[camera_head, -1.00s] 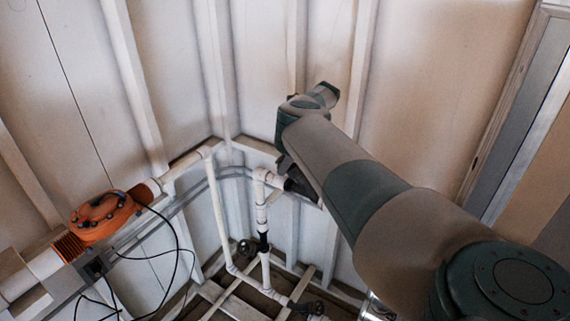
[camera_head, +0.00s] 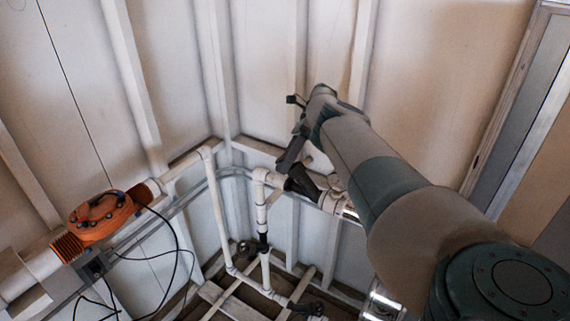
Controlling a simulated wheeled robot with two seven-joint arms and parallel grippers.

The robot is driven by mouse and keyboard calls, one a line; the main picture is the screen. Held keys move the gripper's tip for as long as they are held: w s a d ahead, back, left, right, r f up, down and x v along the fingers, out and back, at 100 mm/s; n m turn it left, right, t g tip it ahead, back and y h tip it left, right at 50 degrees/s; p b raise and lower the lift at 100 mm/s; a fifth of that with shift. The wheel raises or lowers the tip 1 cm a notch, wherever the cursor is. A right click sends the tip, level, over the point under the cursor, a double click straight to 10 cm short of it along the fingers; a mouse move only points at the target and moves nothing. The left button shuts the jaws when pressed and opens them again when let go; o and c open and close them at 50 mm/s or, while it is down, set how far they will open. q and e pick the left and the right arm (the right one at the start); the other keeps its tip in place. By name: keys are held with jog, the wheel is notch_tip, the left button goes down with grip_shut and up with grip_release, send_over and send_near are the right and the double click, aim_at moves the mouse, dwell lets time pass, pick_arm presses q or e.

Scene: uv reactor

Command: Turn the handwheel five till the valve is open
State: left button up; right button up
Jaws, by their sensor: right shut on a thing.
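My right arm reaches in from the lower right, and its dark right gripper (camera_head: 292,170) is at a white pipe near the room's corner. The gripper is shut on a dark part there, which I take to be the handwheel (camera_head: 303,185). The arm and gripper hide much of it, and no number is readable. How far the valve is open cannot be told. My left gripper is not in view.
A dark handwheel (camera_head: 312,309) is low at the bottom, and another (camera_head: 245,247) is on the lower pipes. White pipes (camera_head: 222,215) run through the corner. An orange ribbed unit (camera_head: 100,217) with loose black cables (camera_head: 176,240) is at left.

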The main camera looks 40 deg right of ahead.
jog(key=shift+s+f, duration=0.15)
jog(key=shift+f, duration=0.1)
jog(key=o, duration=0.9)
jog(key=shift+o, duration=0.5)
jog(key=shift+r, duration=0.1)
jog(key=shift+r, duration=0.1)
